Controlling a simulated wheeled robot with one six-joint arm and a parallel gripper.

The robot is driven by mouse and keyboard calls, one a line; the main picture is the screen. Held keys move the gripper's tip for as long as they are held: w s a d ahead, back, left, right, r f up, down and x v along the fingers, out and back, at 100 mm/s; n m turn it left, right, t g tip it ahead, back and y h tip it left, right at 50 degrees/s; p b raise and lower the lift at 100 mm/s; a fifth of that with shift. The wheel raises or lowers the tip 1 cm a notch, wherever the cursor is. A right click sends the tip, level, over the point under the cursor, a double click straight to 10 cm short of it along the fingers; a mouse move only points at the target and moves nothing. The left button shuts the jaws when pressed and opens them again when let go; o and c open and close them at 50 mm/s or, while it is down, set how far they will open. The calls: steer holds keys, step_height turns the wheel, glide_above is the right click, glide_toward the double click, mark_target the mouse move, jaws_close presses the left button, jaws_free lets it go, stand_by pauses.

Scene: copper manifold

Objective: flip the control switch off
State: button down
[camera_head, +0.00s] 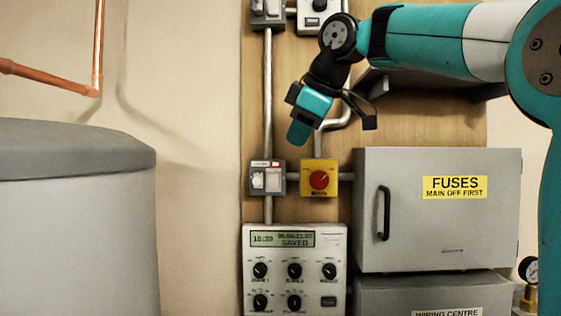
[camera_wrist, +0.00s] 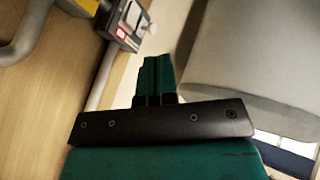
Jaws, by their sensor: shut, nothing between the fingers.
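A grey switch box (camera_head: 267,178) with pale rocker switches and a small red-and-white label sits on the wooden board in the head view. It also shows at the top of the wrist view (camera_wrist: 128,22), partly cut off. A second grey switch box (camera_head: 267,12) is at the top edge of the head view. I cannot read which is the control switch, nor the rocker positions. My gripper (camera_head: 300,132) is shut and empty, pointing down, above and slightly right of the lower switch box in the picture, apart from it. Its closed fingers show in the wrist view (camera_wrist: 155,72).
A yellow box with a red rotary knob (camera_head: 319,179) is just right of the lower switch box. A grey fuse cabinet (camera_head: 440,235) stands farther right. A control panel (camera_head: 294,270) reading SAVED is below. Conduits (camera_head: 268,110) run along the board. A grey tank (camera_head: 75,220) is left.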

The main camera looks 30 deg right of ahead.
steer(key=shift+d+r, duration=0.15)
steer(key=shift+r, duration=0.05)
steer(key=p, duration=0.2)
glide_toward(272, 184)
steer(key=x, duration=0.4)
steer(key=shift+s+a+f, duration=0.15)
steer(key=shift+a+f, duration=0.05)
steer(key=shift+a, duration=0.1)
steer(key=shift+w+d+f, duration=0.15)
steer(key=shift+w+d, duration=0.05)
steer(key=shift+w, duration=0.2)
